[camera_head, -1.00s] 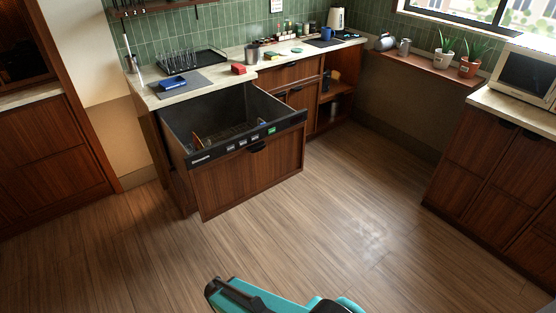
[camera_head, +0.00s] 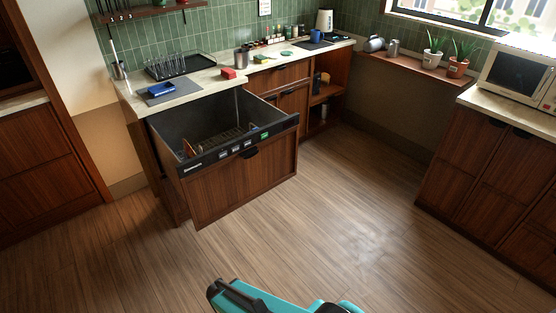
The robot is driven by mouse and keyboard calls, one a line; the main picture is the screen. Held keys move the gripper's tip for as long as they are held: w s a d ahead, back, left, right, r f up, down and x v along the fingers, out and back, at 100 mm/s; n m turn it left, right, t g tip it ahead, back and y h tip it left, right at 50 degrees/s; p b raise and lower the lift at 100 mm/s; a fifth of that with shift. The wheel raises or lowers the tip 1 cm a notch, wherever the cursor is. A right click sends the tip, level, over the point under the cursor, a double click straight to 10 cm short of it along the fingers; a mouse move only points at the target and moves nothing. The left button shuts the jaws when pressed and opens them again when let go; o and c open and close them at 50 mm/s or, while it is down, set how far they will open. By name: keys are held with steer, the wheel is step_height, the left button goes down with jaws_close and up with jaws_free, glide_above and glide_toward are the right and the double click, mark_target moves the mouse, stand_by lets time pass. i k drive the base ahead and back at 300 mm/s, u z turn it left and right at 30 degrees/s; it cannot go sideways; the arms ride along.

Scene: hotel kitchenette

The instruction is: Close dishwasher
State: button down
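The dishwasher (camera_head: 240,180) is a drawer type with a dark wood front and a black control strip along its top edge. It is pulled out from under the counter at the left. Its open grey tub shows a rack (camera_head: 225,140) with a few items in it. A dark handle recess sits at the top middle of the front. A teal and black part of my arm shows at the bottom edge, well in front of the drawer and apart from it. My gripper's fingertips cannot be made out.
The wood floor (camera_head: 330,230) between my arm and the drawer is clear. A counter (camera_head: 200,88) behind the drawer holds a dish rack, a blue sponge and a red block. Cabinets with a microwave (camera_head: 520,75) stand at the right, and a tall wood cabinet at the left.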

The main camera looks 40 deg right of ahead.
mark_target(212, 188)
steer(key=i, duration=0.85)
